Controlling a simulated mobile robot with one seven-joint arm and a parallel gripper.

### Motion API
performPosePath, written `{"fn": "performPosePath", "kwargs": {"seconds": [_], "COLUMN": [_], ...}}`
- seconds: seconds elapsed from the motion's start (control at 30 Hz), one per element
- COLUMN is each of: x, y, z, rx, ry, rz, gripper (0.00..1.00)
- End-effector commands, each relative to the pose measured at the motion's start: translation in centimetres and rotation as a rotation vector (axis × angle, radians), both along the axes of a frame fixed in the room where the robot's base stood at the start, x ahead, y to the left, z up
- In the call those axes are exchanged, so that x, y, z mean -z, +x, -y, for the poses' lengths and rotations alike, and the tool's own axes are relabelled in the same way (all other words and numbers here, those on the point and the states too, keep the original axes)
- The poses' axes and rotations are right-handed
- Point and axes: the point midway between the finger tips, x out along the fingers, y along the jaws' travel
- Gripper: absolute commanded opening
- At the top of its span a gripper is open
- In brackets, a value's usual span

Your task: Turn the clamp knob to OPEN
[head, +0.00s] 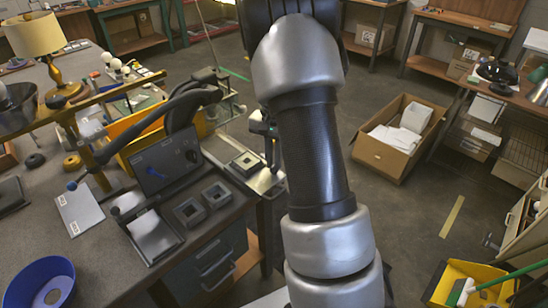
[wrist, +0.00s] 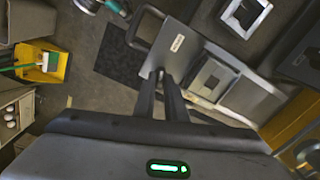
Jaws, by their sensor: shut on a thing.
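My gripper (wrist: 161,76) points down at a grey plate (wrist: 190,44) with a small label in the wrist view. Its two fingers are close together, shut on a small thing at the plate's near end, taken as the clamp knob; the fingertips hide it. No OPEN marking can be read. In the head view my gripper (head: 270,150) is at the right edge of the workbench, over a metal plate (head: 266,181); my arm covers part of this area.
A square grey frame (head: 247,162) sits close left of my gripper. Two more square parts (head: 189,210) and a dark panel (head: 165,160) with a blue piece stand farther left on the bench. A cardboard box (head: 387,158) is on the floor at right.

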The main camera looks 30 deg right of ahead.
Motion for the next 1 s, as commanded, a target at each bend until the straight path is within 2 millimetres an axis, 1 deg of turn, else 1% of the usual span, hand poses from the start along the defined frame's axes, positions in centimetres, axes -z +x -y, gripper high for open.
{"fn": "performPosePath", "kwargs": {"seconds": [0.2,0.5,0.7,1.0], "x": [-0.24,-0.15,-0.12,-0.10], "y": [0.06,0.06,0.05,0.05], "z": [0.01,0.01,0.08,0.10], "rx": [0.168,0.313,0.352,0.362], "ry": [-0.001,-0.001,-0.001,-0.002], "rz": [0.002,0.002,0.002,0.003], "gripper": [0.00,0.00,0.00,0.00]}}
